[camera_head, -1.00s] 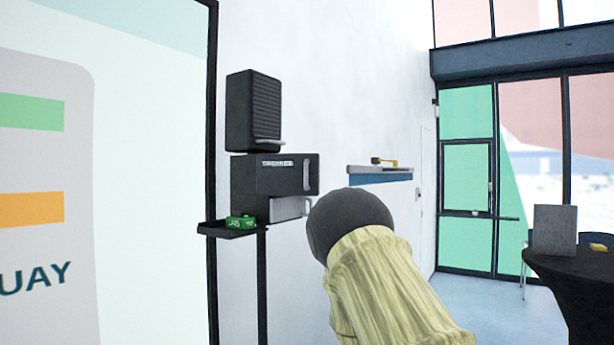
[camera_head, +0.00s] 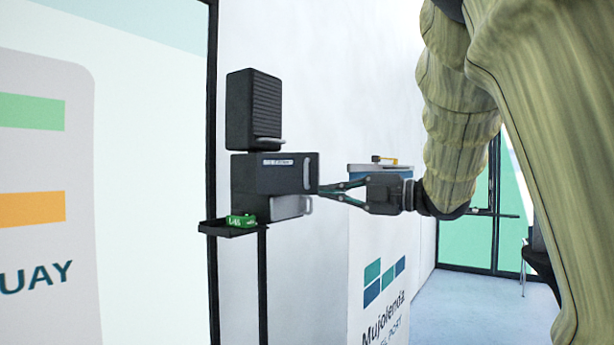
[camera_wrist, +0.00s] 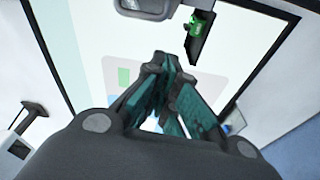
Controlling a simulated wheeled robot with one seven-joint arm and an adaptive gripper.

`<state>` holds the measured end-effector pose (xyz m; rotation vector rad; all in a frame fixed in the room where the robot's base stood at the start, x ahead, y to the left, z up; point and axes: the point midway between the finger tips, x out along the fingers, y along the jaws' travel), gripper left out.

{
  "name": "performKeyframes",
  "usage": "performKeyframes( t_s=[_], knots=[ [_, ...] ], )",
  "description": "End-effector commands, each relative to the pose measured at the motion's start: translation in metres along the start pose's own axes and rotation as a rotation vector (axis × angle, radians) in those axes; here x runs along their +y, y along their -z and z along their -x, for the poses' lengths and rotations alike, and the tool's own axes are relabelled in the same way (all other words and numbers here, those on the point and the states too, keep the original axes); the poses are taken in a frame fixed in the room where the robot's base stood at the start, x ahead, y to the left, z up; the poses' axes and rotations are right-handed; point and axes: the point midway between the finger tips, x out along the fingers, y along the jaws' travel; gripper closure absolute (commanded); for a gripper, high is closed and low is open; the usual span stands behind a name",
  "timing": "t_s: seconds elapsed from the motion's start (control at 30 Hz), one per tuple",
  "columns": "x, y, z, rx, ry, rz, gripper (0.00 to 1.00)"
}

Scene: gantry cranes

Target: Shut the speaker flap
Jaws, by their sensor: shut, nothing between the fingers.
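The black speaker (camera_head: 254,105) with a ribbed front and a silver handle at its lower edge stands on top of a dark box (camera_head: 268,175) in the head view. The dark box has a label and an upright handle. Below it a light grey panel with a handle (camera_head: 286,207) shows, also at the top of the wrist view (camera_wrist: 148,7). Which panel is the speaker flap, and how far it stands open, I cannot tell. My gripper (camera_head: 321,191) is shut and empty. Its tips appear just right of the dark box; I cannot tell whether they touch it.
A green packet (camera_head: 240,221) sits on a small black tray (camera_head: 226,230) left of the boxes. A thin black post (camera_head: 262,285) stands below. A white counter with a logo (camera_head: 378,285) is behind my gripper. A dark-framed white panel (camera_head: 110,250) fills the left.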

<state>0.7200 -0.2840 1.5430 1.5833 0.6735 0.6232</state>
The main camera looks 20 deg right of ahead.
Motion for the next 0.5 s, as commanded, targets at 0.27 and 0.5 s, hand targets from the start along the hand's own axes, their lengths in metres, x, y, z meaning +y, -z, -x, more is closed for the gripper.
performKeyframes(
  t_s=[0.27,0.5],
  knots=[
    [0.04,0.023,0.017,0.04,0.01,0.095,1.0],
    [0.042,0.025,-0.009,0.041,0.009,0.093,1.0]
  ],
)
